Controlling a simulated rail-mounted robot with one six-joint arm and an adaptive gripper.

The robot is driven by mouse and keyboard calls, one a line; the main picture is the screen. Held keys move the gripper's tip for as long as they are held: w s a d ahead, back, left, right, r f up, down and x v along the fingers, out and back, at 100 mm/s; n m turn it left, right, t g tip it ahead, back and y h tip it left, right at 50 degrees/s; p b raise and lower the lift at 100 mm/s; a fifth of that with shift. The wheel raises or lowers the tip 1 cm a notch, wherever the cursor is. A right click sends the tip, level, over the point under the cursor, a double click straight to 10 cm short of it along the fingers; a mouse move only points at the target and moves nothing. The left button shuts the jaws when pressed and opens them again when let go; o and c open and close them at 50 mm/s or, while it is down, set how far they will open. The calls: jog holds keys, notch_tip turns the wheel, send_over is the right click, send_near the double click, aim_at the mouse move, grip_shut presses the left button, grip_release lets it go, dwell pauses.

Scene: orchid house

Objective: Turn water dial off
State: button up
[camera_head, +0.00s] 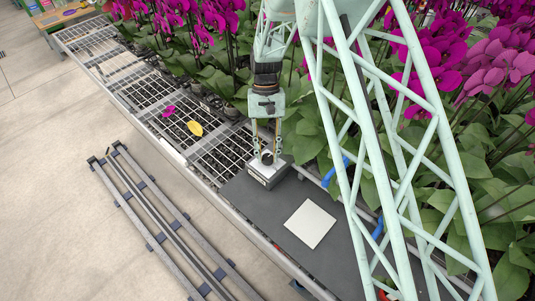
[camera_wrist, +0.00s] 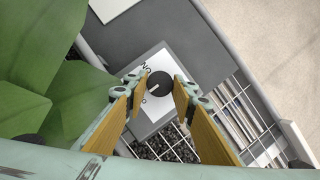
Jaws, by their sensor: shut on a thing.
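The water dial is a round black knob (camera_head: 267,158) on a small pale box with a dark base (camera_head: 268,172), standing on the grey panel. In the wrist view the dial (camera_wrist: 159,85) has a white pointer mark turned toward the left. Beside it, the white face plate (camera_wrist: 153,60) carries partly hidden lettering that seems to read ON at upper left, and another letter shows lower left. My gripper (camera_head: 266,150) reaches down from above with its two fingers on either side of the knob. In the wrist view my gripper (camera_wrist: 159,84) is shut on the dial.
A white square plate (camera_head: 310,223) lies on the grey panel (camera_head: 345,262). Wire-mesh bench (camera_head: 225,158) runs left, with a yellow petal (camera_head: 195,128) and a magenta petal (camera_head: 169,111). Orchids with broad leaves (camera_head: 310,140) crowd behind. Floor rails (camera_head: 170,225) lie in front.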

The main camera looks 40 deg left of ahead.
jog(key=o, duration=0.8)
jog(key=v, duration=1.2)
jog(key=shift+w+d, duration=0.1)
jog(key=shift+d, duration=0.05)
dwell(0.5)
